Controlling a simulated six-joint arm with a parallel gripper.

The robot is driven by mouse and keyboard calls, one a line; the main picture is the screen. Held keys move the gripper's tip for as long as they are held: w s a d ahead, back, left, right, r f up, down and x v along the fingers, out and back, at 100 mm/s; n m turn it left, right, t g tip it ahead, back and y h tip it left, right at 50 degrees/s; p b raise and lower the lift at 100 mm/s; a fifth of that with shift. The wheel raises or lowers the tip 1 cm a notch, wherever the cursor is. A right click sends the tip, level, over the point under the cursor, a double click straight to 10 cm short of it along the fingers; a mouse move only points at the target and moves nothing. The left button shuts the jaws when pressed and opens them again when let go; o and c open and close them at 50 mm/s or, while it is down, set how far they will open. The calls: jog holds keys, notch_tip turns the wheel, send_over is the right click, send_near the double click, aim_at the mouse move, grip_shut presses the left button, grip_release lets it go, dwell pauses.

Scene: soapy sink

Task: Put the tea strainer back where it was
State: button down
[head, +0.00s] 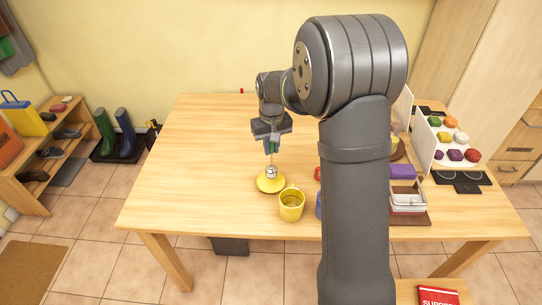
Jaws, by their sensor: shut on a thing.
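A small silver ball-shaped tea strainer (271,172) hangs below my gripper (271,150) by a thin stem or chain. My gripper is shut on its upper end and points down. The strainer shows over a yellow saucer (262,188) on the wooden table. I cannot tell whether it touches the saucer or hangs just above it. A yellow mug (291,207) stands upright just right of and nearer than the saucer.
My arm hides much of the table's middle right. A blue thing and a red thing (318,174) show partly beside it. A light tray (408,198), a purple block (402,172) and a white panel (423,142) stand right. The table's left side (185,160) is clear.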

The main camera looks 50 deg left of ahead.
jog(key=shift+f, duration=2.05)
jog(key=shift+f, duration=0.2)
jog(key=c, duration=1.4)
grip_release()
jog(key=shift+o, duration=0.2)
jog(key=shift+r, duration=0.1)
notch_tip(320, 180, up, 12)
jog(key=shift+r, duration=0.15)
